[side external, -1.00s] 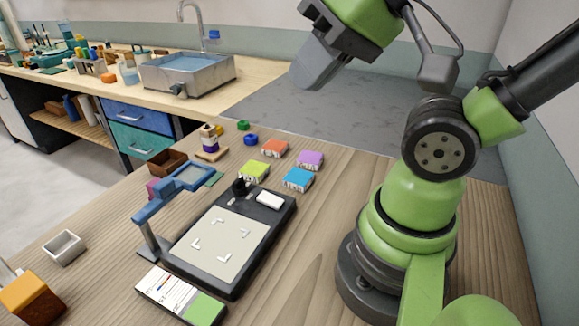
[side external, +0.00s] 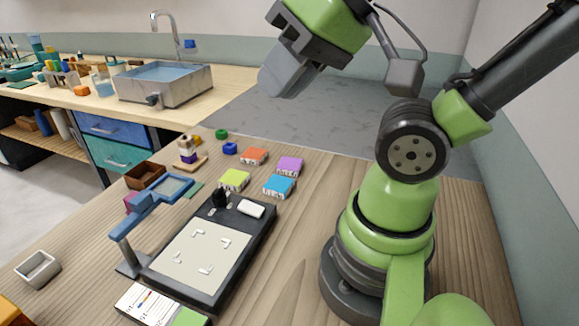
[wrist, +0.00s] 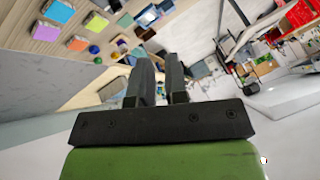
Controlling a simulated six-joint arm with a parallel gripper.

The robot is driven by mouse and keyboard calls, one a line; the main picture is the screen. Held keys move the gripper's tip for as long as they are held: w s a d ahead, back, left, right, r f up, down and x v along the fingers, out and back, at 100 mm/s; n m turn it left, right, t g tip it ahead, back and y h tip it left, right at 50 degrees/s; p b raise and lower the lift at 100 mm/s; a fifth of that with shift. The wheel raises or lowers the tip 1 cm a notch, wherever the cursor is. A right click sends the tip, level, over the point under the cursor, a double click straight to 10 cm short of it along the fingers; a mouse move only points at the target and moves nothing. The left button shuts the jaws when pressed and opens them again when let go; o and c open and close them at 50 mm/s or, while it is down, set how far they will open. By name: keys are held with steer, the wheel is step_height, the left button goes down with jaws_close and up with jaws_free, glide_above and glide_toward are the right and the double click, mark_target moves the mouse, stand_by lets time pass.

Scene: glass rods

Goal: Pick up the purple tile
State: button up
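In the wrist view the purple tile (wrist: 46,32) shows at the upper left, next to the blue tile (wrist: 60,10). My gripper (side external: 277,82) is high above the table, tilted, its fingers pointing down and left and well clear of the tiles. In the wrist view my gripper (wrist: 159,62) shows two dark fingers with a gap between them and nothing held.
A lime tile (side external: 235,180) lies left of the blue one. A black-framed board (side external: 200,262) and a blue magnifier stand (side external: 150,205) are nearer the front. The table right of the tiles is clear.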

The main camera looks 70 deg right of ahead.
steer(key=o, duration=1.4)
steer(key=w+d+f+n+g+h, duration=0.1)
steer(key=w+d+g+h, duration=0.1)
steer(key=w+d, duration=0.6)
steer(key=n+g, duration=0.4)
steer(key=g, duration=0.1)
glide_above(291, 163)
step_height(291, 163, down, 20)
steer(key=f, duration=0.3)
steer(key=shift+d+f, duration=0.25)
steer(key=shift+f, duration=0.1)
steer(key=shift+a+f, duration=0.15)
steer(key=shift+f, duration=1.45)
steer(key=shift+a+f, duration=0.1)
steer(key=shift+f, duration=1.5)
